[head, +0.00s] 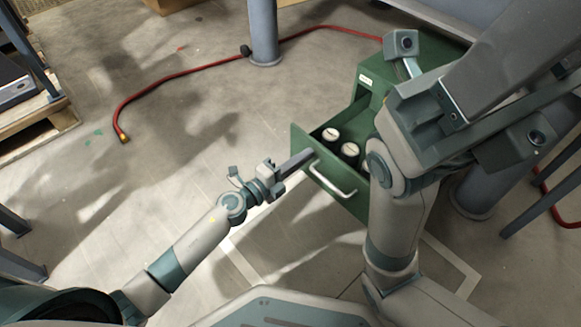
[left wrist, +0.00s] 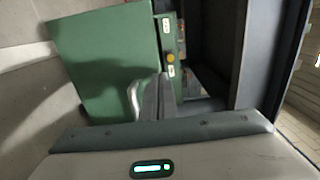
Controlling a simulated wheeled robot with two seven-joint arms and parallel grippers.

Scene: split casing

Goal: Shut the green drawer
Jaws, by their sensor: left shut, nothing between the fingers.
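The green drawer (head: 318,168) stands pulled out of its green cabinet (head: 372,82), with a pale bar handle (head: 333,180) on its front. White-topped round items (head: 340,140) lie inside it. My left gripper (head: 310,153) is shut and empty, its fingertips at the upper left part of the drawer front. I cannot tell whether they touch it. In the left wrist view, the shut fingers (left wrist: 158,98) are beside the pale handle (left wrist: 134,100), in front of a green panel (left wrist: 100,65). My right arm hides part of the cabinet and drawer; its fingers cannot be made out.
A red hose (head: 180,76) lies across the floor behind, passing a grey post (head: 263,35). A wooden pallet (head: 35,125) is at the far left. Another grey post (head: 475,195) stands right of the drawer. The floor left of the drawer is mostly clear.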

